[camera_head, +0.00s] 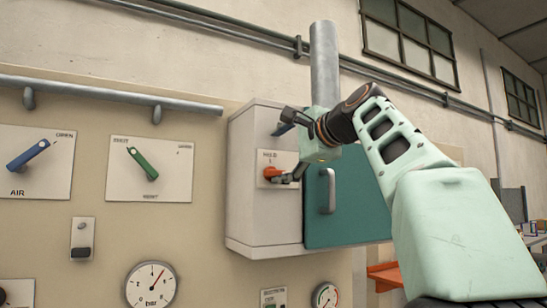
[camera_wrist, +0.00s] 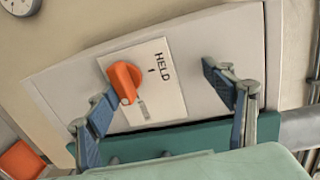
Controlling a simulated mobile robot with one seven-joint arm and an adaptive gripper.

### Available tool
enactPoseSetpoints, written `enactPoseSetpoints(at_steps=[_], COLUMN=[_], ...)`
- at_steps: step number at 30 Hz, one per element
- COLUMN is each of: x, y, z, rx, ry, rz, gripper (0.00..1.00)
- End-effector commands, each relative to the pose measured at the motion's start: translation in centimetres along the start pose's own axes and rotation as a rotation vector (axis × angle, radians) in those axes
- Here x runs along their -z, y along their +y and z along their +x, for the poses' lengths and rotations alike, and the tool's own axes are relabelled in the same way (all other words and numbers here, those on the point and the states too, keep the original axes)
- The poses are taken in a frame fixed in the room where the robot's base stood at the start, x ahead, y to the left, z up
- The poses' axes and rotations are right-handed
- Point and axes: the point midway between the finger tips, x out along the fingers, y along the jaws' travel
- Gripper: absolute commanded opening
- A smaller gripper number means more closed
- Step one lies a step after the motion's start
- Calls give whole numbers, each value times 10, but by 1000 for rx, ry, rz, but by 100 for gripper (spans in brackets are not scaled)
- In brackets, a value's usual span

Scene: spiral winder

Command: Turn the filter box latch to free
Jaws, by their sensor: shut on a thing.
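The orange filter box latch (camera_head: 270,173) is on a pale plate (camera_head: 285,158) on the side of a grey filter box (camera_head: 262,215). The plate reads "HELD" above the latch. The latch shows in the wrist view (camera_wrist: 124,80), with its lower end by the left finger. In the wrist view (camera_wrist: 160,95) one finger lies against the latch. The other finger is well to the right, and its contact is not clear. Any lettering behind the left finger is hidden.
A teal door (camera_head: 350,225) with a grey handle (camera_head: 327,191) is right of the plate. A vertical pipe (camera_head: 324,65) rises above the box. Blue (camera_head: 28,155) and green (camera_head: 143,164) levers and a gauge (camera_head: 151,286) are on the panel to the left.

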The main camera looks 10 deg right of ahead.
Motion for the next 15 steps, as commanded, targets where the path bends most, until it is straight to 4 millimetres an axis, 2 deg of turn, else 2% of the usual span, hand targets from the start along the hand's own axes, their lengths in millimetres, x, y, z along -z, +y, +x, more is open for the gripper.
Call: enactPoseSetpoints(at_steps=[1, 11, 13, 15], x=[-2, -2, -3, -3], y=[-24, -21, -20, -17], z=[-20, -43, -47, -51], rx=[51, 51, 50, 46], ry=[16, 15, 15, 14], rz=[-14, -12, -13, -12], gripper=[56, 47, 29, 29])
